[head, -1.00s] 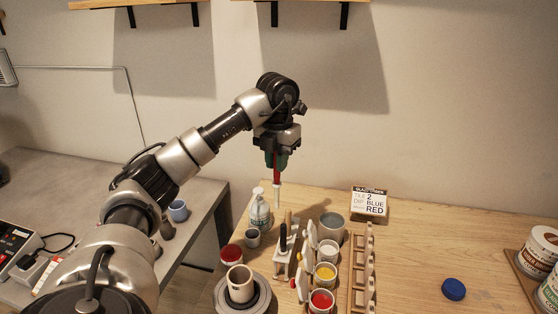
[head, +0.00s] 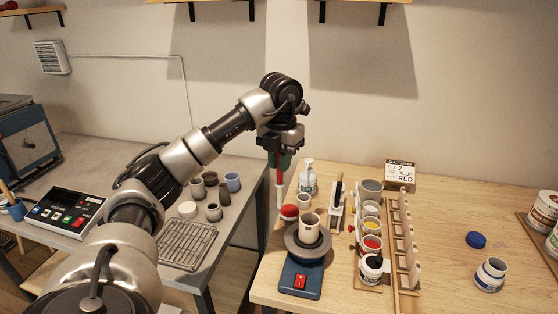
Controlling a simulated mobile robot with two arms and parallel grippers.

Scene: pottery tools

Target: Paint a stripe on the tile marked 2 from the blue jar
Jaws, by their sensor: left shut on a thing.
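My left gripper (head: 279,158) is shut on a brush (head: 280,178) with a red handle and a pale lower end. An open white jar (head: 490,274) with a blue label stands at the right, near a loose blue lid (head: 475,240). I cannot tell the colour of its contents. A wooden rack (head: 398,250) holds several upright pale tiles; their numbers are not readable. A card (head: 400,174) at the back shows 2, BLUE and RED. My right gripper is not in view.
A row of small pots includes a yellow one (head: 371,224) and a red one (head: 371,243). A cup (head: 310,227) stands on the wheel with a blue base (head: 301,280). A pump bottle (head: 307,178) stands behind. The wooden table (head: 445,215) is bare between rack and lid.

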